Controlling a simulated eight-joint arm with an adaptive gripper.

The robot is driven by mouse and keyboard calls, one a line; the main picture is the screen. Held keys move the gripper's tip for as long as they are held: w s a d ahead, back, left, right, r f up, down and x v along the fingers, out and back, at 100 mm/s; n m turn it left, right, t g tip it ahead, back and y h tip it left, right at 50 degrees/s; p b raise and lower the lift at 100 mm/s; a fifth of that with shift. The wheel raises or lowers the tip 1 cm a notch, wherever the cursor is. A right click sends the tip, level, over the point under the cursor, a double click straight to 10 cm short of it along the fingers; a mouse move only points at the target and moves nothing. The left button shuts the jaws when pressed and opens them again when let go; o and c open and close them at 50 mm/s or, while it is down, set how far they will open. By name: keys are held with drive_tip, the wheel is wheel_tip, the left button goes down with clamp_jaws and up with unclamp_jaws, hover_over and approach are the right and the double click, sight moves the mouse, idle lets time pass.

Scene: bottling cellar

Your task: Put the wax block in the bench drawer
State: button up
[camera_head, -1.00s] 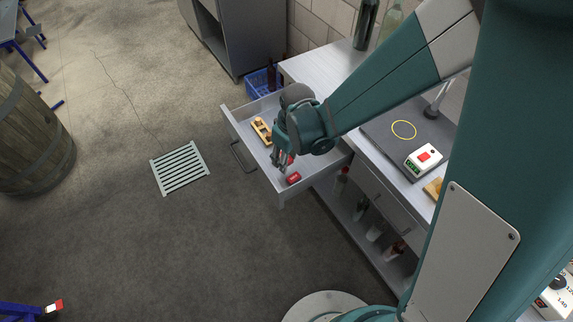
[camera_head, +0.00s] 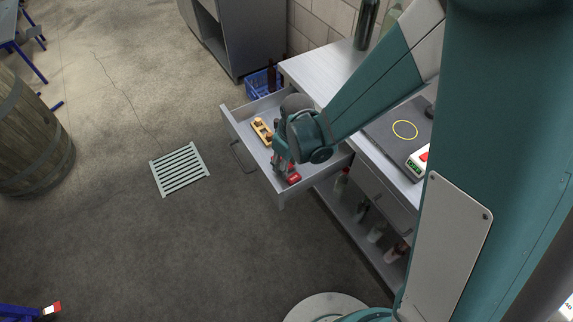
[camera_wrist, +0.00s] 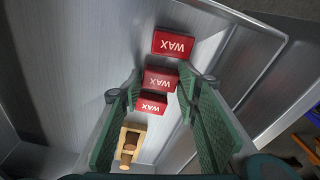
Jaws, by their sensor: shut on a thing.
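The bench drawer (camera_head: 245,130) is pulled open, and my gripper (camera_head: 284,172) is down inside it at the near end. In the wrist view my gripper (camera_wrist: 162,84) is shut on a red wax block (camera_wrist: 160,80) between its green fingers. A second red WAX face (camera_wrist: 152,104) shows just below it; I cannot tell whether it belongs to the same block. Another red wax block (camera_wrist: 172,42) lies on the drawer floor beyond the fingertips; it also shows in the head view (camera_head: 293,179). Whether the held block touches the floor is unclear.
A light wooden tool (camera_head: 262,131) lies farther back in the drawer. The bench top (camera_head: 320,72) carries bottles at the back and a dark scale plate with a yellow ring (camera_head: 404,130). Bottles stand on the shelf below. A blue crate (camera_head: 262,82) is behind the drawer.

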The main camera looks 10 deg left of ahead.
sight(290, 173)
drive_tip(key=shift+f, duration=0.15)
drive_tip(key=o, duration=0.8)
drive_tip(key=shift+r, duration=0.2)
wheel_tip(290, 173, up, 12)
drive_tip(key=d+p, duration=0.1)
drive_tip(key=p, duration=0.2)
drive_tip(key=shift+s+d, duration=0.15)
drive_tip(key=shift+s, duration=0.15)
drive_tip(key=shift+f, duration=0.1)
idle(0.4)
